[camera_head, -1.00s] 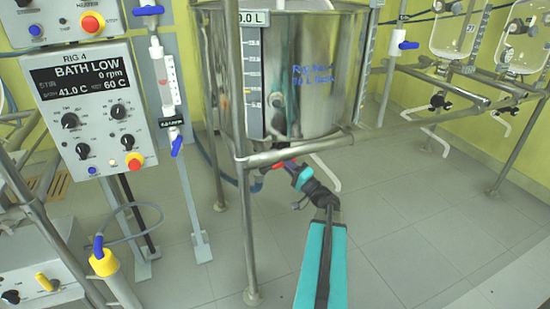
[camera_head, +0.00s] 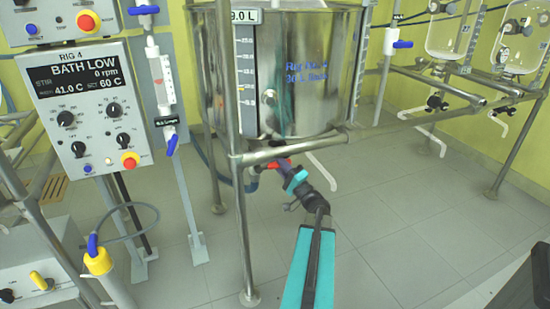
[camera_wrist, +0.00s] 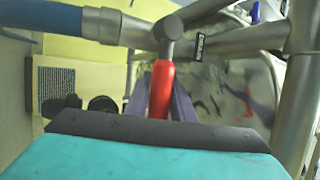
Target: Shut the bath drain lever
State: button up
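The red drain lever (camera_wrist: 162,88) hangs down the picture from a grey pivot on the metal drain pipe (camera_wrist: 108,26) in the wrist view. In the head view the red lever (camera_head: 279,163) is small, under the steel bath (camera_head: 310,75). My gripper (camera_wrist: 168,92) has its purple fingers on both sides of the lever, close against it in the picture. I cannot tell whether they press on it. In the head view my gripper (camera_head: 270,165) reaches up from below to the lever; its fingertips are too small to judge.
A steel frame leg (camera_head: 243,220) stands just left of my arm. The control box (camera_head: 88,105) reads BATH LOW, 41.0 C. A blue hose (camera_wrist: 40,17) joins the drain pipe. The floor (camera_head: 390,220) to the right is clear.

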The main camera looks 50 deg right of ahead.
jog(key=o, duration=0.3)
jog(key=shift+d, duration=0.1)
jog(key=p+v, duration=0.2)
jog(key=v, duration=1.1)
jog(key=shift+s+f, duration=0.15)
jog(key=shift+s, duration=0.2)
